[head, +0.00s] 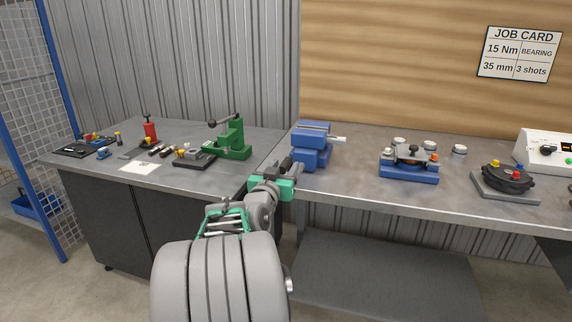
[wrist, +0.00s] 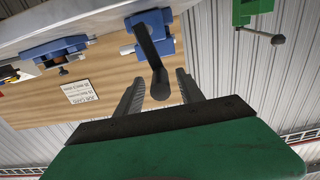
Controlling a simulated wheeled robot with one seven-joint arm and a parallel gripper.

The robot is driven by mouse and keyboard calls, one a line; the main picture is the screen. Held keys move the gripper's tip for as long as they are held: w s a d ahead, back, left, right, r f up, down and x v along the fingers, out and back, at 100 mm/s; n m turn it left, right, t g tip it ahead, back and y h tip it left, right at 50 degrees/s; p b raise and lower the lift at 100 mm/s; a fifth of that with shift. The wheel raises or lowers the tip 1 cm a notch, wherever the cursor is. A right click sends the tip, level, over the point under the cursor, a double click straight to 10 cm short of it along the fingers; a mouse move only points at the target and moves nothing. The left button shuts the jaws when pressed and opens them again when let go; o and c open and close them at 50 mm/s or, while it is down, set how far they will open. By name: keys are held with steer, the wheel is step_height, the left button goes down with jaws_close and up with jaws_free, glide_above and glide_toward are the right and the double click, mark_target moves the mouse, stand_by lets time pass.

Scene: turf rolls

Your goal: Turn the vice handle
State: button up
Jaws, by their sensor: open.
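The blue vice (head: 312,134) stands on the bench top near the front edge. It also shows in part at the top of the wrist view (wrist: 146,18). The vice handle is a dark bar with a rounded end (wrist: 153,60), pointing toward my gripper in the wrist view. My gripper (wrist: 160,73) is open, with one finger on each side of the handle's end. I cannot tell whether either finger touches it. In the head view my gripper (head: 296,166) is just in front of the vice, and the handle is hard to make out there.
A green press (head: 232,138) stands left of the vice on the adjoining bench. A blue fixture (head: 408,170) and a dark round part on a plate (head: 505,181) stand to the right. Bare bench top (head: 355,165) lies between the vice and the fixture. A job card (head: 519,54) hangs behind.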

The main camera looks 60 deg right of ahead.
steer(key=shift+w+d, duration=0.15)
steer(key=shift+d, duration=1)
jaws_close()
stand_by(0.5)
